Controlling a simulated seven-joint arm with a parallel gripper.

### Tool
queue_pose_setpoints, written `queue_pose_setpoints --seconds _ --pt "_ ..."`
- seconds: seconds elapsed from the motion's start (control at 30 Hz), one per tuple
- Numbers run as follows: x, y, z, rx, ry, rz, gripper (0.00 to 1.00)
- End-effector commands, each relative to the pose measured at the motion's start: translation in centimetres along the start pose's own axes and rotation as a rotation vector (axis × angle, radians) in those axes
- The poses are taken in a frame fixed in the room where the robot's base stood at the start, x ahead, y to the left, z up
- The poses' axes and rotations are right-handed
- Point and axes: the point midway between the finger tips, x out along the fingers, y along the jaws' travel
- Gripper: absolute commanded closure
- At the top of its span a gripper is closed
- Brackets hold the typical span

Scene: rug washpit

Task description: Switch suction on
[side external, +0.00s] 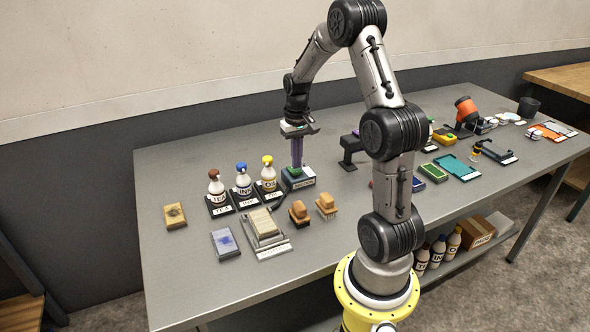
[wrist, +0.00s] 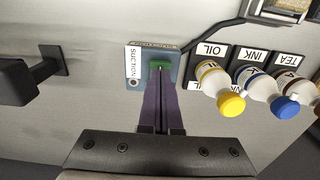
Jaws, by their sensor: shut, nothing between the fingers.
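The suction switch box (side external: 297,181) is a small grey-blue block with a white label on the table, just right of the bottles. In the wrist view the box (wrist: 133,82) shows the label SUCTION and a green rocker or button (wrist: 158,66) on top. My gripper (side external: 296,165) points straight down over the box, its long purple fingers together and empty. In the wrist view the fingertips (wrist: 160,76) are at the green part. I cannot tell whether they touch it or how far it is pressed.
Bottles labelled OIL (side external: 268,175), INK (side external: 243,182) and TEA (side external: 216,187) stand close left of the box. A black stand (side external: 350,151) is to the right. Brushes (side external: 299,212) and a framed pad (side external: 264,226) lie in front. Bare table shows behind the box.

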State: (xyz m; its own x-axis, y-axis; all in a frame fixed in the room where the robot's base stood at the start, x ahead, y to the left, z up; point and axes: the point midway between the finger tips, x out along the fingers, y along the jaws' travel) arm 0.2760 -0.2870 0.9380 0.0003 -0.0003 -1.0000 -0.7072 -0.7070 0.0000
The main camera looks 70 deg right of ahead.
Motion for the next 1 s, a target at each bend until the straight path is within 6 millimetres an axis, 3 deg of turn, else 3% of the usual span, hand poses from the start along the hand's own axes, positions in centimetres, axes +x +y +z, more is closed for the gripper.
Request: queue_pose_setpoints --seconds 1.0 --pt "1.5 0.0 0.0 0.0 -0.002 0.0 1.0"
